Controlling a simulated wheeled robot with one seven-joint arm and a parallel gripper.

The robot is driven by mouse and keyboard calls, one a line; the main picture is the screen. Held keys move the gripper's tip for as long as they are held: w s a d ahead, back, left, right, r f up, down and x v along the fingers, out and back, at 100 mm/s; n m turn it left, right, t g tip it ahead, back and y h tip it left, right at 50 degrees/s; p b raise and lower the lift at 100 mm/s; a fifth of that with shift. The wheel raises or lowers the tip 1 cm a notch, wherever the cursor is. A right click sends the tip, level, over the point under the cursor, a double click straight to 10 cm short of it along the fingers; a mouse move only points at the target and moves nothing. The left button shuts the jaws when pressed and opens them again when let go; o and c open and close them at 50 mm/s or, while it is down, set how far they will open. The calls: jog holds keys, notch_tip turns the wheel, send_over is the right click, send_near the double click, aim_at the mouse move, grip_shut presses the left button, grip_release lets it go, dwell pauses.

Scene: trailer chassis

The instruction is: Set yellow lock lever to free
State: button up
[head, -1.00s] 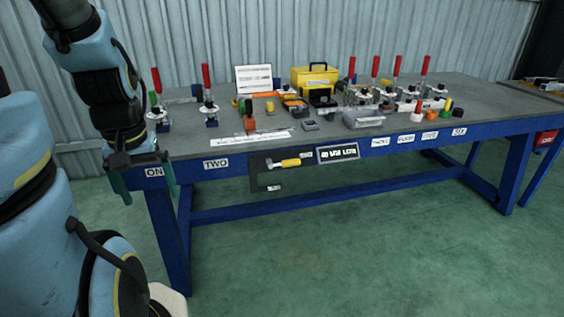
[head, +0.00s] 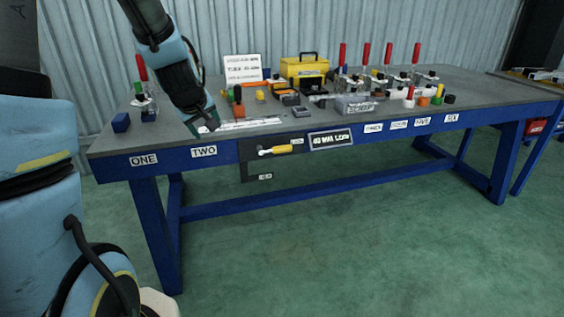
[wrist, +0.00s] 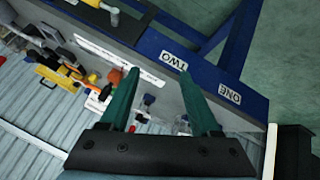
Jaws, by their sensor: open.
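A yellow-handled lever (head: 277,150) lies roughly level on a dark panel (head: 252,172) at the front of the blue workbench. Its yellow handle (wrist: 113,17) also shows at the top edge of the wrist view, partly cut off. I cannot read a lock or free marking beside it. My gripper (wrist: 158,72) is open and empty, its two green fingers apart. In the head view its end (head: 207,127) is near the bench's front edge by the TWO label, left of the lever and apart from it. The fingertips are hard to see there.
The grey bench top (head: 180,150) holds several red-handled clamps, a yellow toolbox (head: 304,68), a white sign (head: 242,68), a blue block (head: 121,122) and a clear bin (head: 356,105). A long white strip (head: 250,124) lies near the front edge. The floor before the bench is open.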

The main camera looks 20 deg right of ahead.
jog(key=w+d+f+n+t+b, duration=0.2)
jog(key=w+d, duration=0.1)
jog(key=d, duration=0.4)
jog(key=w+d+f+n+t+b, duration=0.1)
jog(key=w+d+n+t+b, duration=0.1)
jog(key=w+d, duration=0.3)
jog(key=n+t+y+b, duration=0.4)
jog(key=n+y+b, duration=0.5)
jog(key=n, duration=0.5)
send_near(285, 150)
jog(key=a+h+b, duration=0.1)
jog(key=x, duration=1.1)
jog(key=shift+w+d, duration=0.25)
grip_shut()
